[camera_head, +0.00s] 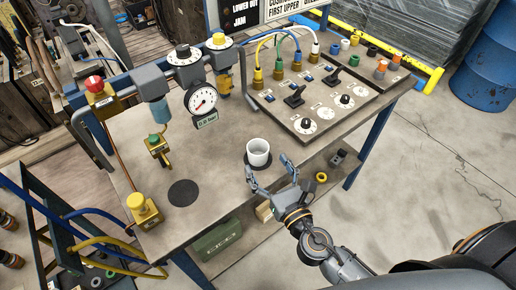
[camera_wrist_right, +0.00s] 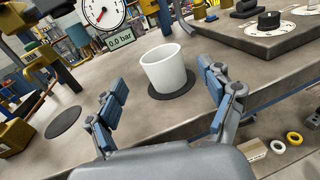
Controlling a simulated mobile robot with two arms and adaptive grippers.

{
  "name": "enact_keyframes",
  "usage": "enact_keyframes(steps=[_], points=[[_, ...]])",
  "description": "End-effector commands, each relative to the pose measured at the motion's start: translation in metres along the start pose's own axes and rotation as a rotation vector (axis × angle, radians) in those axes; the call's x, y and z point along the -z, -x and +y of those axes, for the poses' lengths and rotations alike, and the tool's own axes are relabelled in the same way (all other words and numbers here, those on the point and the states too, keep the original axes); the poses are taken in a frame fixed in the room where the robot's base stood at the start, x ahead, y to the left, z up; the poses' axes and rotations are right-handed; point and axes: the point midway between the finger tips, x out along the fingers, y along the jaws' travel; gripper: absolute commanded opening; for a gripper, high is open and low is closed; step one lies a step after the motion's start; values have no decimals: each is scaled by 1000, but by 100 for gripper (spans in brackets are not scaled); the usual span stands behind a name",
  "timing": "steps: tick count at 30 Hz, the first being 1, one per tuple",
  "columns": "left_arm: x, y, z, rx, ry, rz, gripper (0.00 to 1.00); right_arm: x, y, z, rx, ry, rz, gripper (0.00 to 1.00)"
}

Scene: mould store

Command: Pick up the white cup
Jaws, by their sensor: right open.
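The white cup (camera_head: 258,152) stands upright on a round dark mat (camera_head: 248,165) near the front edge of the workbench. My right gripper (camera_head: 268,176) is open, just in front of the cup on the near side, with its fingers apart. In the right wrist view the cup (camera_wrist_right: 165,68) stands ahead, beyond and between the two open fingers, and nothing is held. The fingers do not appear to touch it. My left gripper is not in view.
A second dark mat (camera_head: 184,193) lies bare to the left. A pressure gauge (camera_head: 203,101) on an air-line assembly stands behind left of the cup. A control panel (camera_head: 310,100) with knobs and levers is behind right. The bench between mats is clear.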

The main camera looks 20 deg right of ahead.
Motion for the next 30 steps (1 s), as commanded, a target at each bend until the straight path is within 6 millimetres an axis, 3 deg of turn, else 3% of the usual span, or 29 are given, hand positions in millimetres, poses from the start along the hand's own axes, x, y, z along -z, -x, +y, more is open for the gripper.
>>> enact_keyframes(steps=[8, 16, 25, 30], points=[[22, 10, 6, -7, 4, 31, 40, -4, -23, 0, 0, -1, -1, 81], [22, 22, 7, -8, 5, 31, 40, -5, -61, -2, 0, -2, 0, 81], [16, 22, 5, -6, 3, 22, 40, -3, -66, -2, 0, -2, 2, 81], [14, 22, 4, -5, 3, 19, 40, -3, -66, -2, 0, -2, 2, 49]])
